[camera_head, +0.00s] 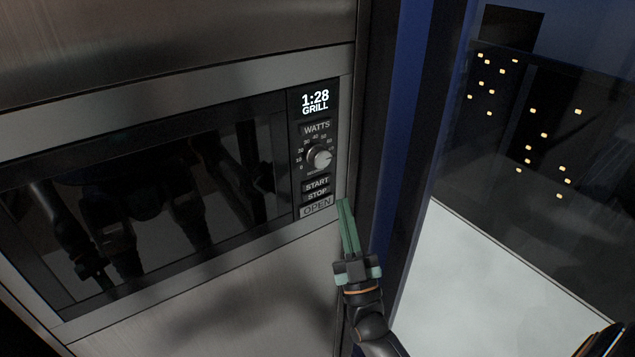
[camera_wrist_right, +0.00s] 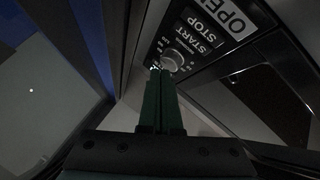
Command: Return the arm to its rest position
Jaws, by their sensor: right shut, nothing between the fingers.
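My right gripper (camera_head: 345,212) has green fingers pressed together with nothing between them. In the head view its tips are just right of the OPEN button (camera_head: 317,206) at the lower right of the microwave panel; whether they touch it, I cannot tell. In the right wrist view the shut fingers (camera_wrist_right: 162,85) point towards the microwave's round knob (camera_wrist_right: 172,60), with the START, STOP and OPEN labels beyond to the right. My left gripper is not in view as itself.
The built-in microwave (camera_head: 150,170) has its dark door shut, and its display reads 1:28 GRILL. A dark blue upright (camera_head: 405,130) stands close right of my right arm. Further right is a dark glass-like surface with small lights (camera_head: 570,140) above a pale area (camera_head: 490,280).

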